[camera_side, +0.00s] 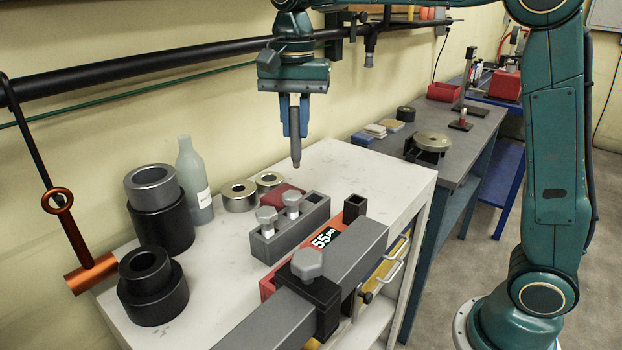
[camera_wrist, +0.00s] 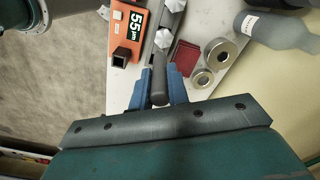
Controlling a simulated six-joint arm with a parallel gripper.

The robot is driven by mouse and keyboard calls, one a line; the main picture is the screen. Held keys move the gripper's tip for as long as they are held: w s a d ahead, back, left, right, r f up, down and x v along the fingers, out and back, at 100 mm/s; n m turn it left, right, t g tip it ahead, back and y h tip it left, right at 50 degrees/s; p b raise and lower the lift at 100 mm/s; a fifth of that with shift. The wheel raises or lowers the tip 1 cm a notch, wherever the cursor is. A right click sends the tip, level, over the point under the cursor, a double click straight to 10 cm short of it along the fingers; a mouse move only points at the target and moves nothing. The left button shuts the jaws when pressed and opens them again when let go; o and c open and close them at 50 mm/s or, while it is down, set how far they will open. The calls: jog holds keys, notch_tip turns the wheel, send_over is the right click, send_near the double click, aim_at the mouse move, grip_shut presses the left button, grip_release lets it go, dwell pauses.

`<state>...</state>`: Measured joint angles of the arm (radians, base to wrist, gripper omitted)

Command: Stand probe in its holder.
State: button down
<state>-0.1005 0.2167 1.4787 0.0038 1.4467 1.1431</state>
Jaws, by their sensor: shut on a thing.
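The probe (camera_side: 296,152) is a dark grey rod with a narrower lower tip. My gripper (camera_side: 295,130) has its blue fingers shut on the probe's upper part and holds it nearly upright, in the air above the white bench. The probe also shows between the fingers in the wrist view (camera_wrist: 159,88). An orange gauge (camera_wrist: 126,34) reading 55 µm has a dark, open square socket (camera_side: 355,205) at its end, which looks like the holder. The socket also shows in the wrist view (camera_wrist: 118,61), left of the probe. The probe is apart from it. The grey beam hides part of the gauge.
A grey slotted block (camera_side: 290,232) holds two hex-headed pieces beside the gauge; its far slot looks empty. A thick grey beam (camera_side: 350,250) crosses the front. Black and steel rings (camera_side: 160,215), a bottle (camera_side: 195,185) and a dark red block (camera_side: 283,195) stand nearby. The bench's far right is clear.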

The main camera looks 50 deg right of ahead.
jog(key=s+d, duration=0.8)
jog(key=shift+s+f, duration=0.2)
jog(key=shift+f, duration=0.2)
jog(key=shift+d+f, duration=0.1)
jog(key=shift+f, duration=0.05)
jog(key=shift+f, duration=2.75)
jog(key=shift+f, duration=2.65)
dwell(1.2)
